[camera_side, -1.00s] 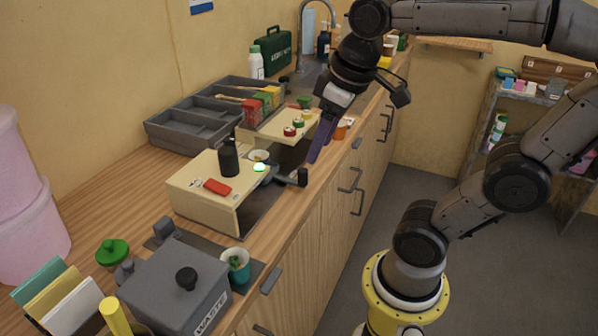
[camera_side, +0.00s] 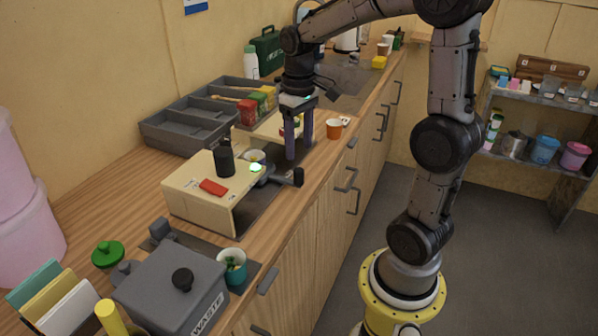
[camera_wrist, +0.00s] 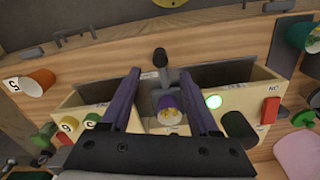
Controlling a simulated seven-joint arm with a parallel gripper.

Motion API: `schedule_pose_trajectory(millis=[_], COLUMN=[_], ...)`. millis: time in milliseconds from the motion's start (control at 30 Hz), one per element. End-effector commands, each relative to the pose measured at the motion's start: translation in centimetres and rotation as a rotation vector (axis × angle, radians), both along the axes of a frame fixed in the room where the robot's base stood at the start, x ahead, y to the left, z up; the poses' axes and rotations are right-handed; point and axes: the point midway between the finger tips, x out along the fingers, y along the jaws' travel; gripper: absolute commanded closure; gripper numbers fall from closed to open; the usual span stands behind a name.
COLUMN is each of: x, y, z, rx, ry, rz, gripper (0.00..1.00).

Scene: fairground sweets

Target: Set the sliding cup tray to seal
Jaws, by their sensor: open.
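The sliding cup tray shows as a grey arm with a black handle (camera_side: 298,177) sticking out at the front of the cream station (camera_side: 195,208). In the wrist view the tray's handle (camera_wrist: 160,57) lies just beyond and between my fingertips. My gripper (camera_side: 299,148) is open, pointing down over the station, behind the handle in the side view. In the wrist view both fingers (camera_wrist: 159,74) are apart and empty. The seal marking cannot be read.
A lit lamp (camera_side: 256,168), a black bottle-shaped part (camera_side: 224,158) and a red block (camera_side: 213,187) are on the station. An orange cup (camera_side: 333,129) stands to the right. A grey waste box (camera_side: 170,285) and teal cup (camera_side: 233,266) are in front.

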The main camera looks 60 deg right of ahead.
Motion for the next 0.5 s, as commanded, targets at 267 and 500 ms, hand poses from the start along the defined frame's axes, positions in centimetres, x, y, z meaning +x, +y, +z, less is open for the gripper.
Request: schedule_pose_trajectory(millis=[267,500], x=[-0.1,0.0], y=[0.1,0.0], z=[-5.3,-7.8], rx=[0.002,0.001], ry=[0.005,0.002], rz=[0.001,0.001], gripper=[0.39,0.39])
